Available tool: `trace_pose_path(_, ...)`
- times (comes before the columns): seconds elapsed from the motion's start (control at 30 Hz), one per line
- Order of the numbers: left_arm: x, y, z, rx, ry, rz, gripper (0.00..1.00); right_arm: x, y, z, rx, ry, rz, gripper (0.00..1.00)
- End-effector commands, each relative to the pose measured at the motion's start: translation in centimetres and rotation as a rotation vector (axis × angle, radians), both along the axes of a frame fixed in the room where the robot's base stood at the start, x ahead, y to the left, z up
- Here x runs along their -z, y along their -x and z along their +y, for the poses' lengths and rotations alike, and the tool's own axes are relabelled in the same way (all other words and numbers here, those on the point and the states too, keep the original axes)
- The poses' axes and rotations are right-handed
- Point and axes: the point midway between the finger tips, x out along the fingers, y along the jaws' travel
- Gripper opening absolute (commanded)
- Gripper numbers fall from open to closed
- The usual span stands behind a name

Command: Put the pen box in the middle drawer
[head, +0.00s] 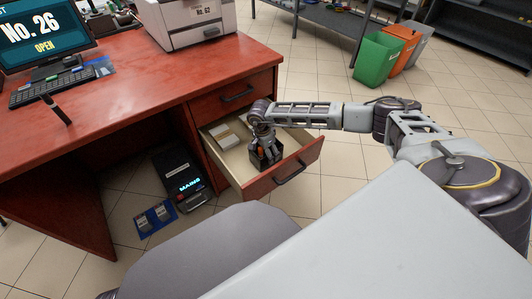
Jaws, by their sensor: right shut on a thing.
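The open drawer (301,160) of the red desk sits directly below a shut top drawer (236,95), and its front is pulled out toward me. My right gripper (266,156) reaches down into this drawer, near its front. It is shut on a small dark box, the pen box (264,165), with a bit of red showing at its top. The gripper covers much of the box, and I cannot tell if it touches the drawer floor. My left gripper is not in view.
White stacked items (225,136) lie at the back left of the drawer. A printer (190,22), monitor (42,35) and keyboard (52,87) stand on the desk (120,85). A black device (181,178) lies on the floor under it. Colored bins (377,58) stand far off.

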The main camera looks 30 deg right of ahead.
Motion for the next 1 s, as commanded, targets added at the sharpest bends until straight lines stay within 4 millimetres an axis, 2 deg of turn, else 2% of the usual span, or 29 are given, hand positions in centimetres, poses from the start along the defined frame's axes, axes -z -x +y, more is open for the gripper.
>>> trace_pose_path(0.17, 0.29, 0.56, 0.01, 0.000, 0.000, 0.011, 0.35, -0.10, -0.05, 0.01, 0.000, 0.000, -0.001, 0.50)
trace_pose_path(0.43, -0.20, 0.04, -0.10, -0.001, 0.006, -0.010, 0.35, 0.19, -0.04, 0.01, 0.000, 0.000, -0.001, 0.50)
trace_pose_path(0.47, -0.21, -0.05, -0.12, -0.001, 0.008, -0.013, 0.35, 0.25, 0.00, 0.00, 0.000, 0.000, 0.000, 0.81)
trace_pose_path(0.6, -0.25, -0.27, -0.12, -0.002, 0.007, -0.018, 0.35, 0.21, 0.00, 0.01, 0.000, 0.000, 0.000, 0.99)
trace_pose_path(1.0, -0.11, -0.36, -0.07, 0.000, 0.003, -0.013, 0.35, 0.17, 0.00, 0.01, 0.000, 0.000, 0.000, 1.00)
